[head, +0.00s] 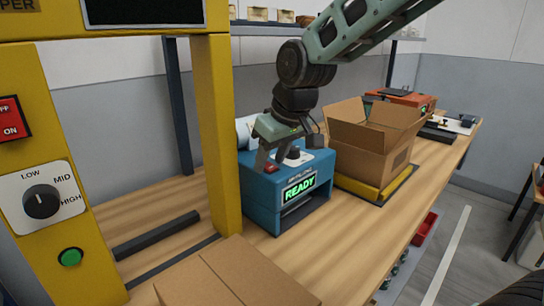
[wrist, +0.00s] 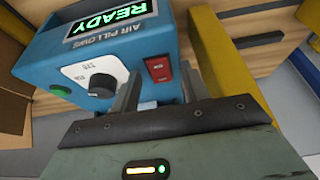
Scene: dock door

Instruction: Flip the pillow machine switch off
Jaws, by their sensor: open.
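The pillow machine (head: 258,207) is a blue box on the bench with a green READY display (head: 299,188). Its red switch (head: 271,169) sits on the top panel and also shows in the wrist view (wrist: 159,69); I cannot tell its position. My gripper (head: 272,158) is open and empty, pointing down just over the machine's top. In the wrist view its fingers (wrist: 160,86) stand apart, with the switch seen just beyond and between their tips. Contact cannot be told. A black dial (wrist: 102,86) and a green button (wrist: 60,91) are beside the switch.
A yellow frame (head: 218,130) stands left of the machine, with another red OFF/ON switch (head: 11,118) on its panel. An open cardboard box (head: 368,150) is close on the right. A closed carton (head: 228,278) lies in front.

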